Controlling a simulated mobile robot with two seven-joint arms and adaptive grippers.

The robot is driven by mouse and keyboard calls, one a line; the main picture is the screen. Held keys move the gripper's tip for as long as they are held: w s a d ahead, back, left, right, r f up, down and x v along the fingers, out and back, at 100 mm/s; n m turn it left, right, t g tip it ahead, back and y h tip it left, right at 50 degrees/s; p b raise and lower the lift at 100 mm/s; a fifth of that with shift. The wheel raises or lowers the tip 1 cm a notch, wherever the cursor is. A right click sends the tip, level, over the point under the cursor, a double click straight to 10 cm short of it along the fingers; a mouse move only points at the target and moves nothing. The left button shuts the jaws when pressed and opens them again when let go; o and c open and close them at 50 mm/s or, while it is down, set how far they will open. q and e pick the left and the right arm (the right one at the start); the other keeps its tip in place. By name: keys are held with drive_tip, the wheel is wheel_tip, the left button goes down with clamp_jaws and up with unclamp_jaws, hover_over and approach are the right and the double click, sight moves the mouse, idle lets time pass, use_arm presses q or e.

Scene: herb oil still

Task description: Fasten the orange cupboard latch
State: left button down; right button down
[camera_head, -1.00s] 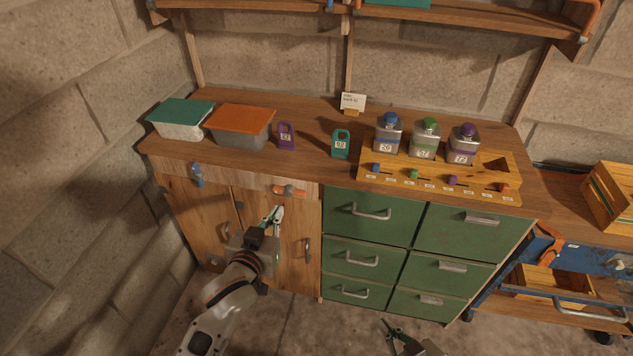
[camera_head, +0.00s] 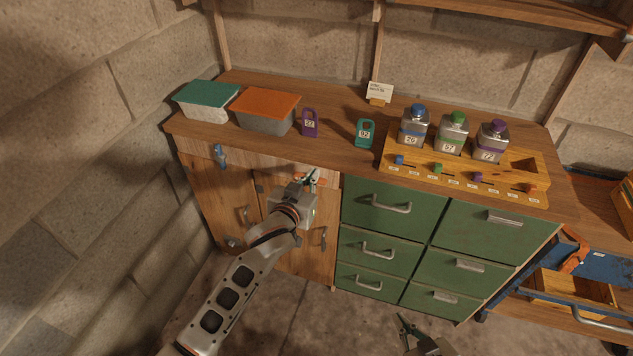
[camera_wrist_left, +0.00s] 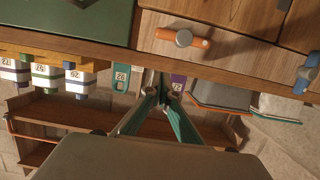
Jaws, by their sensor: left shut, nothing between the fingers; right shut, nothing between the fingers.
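The orange latch (camera_wrist_left: 182,38) lies crosswise on the wooden front strip above the cupboard doors, with a grey knob at its middle, in the left wrist view. In the head view it is mostly hidden behind my left gripper (camera_head: 314,174). My left gripper is shut and empty, its tips raised close to the latch; I cannot tell whether they touch it. It also shows in the left wrist view (camera_wrist_left: 160,84). The wooden cupboard doors (camera_head: 215,195) look closed. My right gripper (camera_head: 404,322) is shut and empty, low over the floor at the bottom.
Green drawers (camera_head: 394,210) stand right of the cupboard. The worktop (camera_head: 345,110) carries two lidded tubs, two numbered tags and a wooden rack (camera_head: 465,180) with three bottles. A stone wall is close on the left.

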use_arm(q)
drive_tip(key=x, duration=0.3)
drive_tip(key=shift+w+f, duration=0.1)
drive_tip(key=shift+w, duration=0.05)
wheel_tip(320, 180, down, 3)
drive_tip(key=shift+w+d+r+b, duration=0.1)
drive_tip(key=shift+r+b, duration=0.1)
drive_tip(key=shift+b, duration=0.3)
drive_tip(key=shift+f, duration=0.75)
use_arm(e)
drive_tip(key=shift+f, duration=0.85)
drive_tip(key=shift+r, duration=0.1)
use_arm(q)
drive_tip(key=shift+d, duration=0.15)
drive_tip(key=shift+m, duration=0.3)
use_arm(e)
drive_tip(key=shift+d+r, duration=0.2)
drive_tip(key=shift+d, duration=0.7)
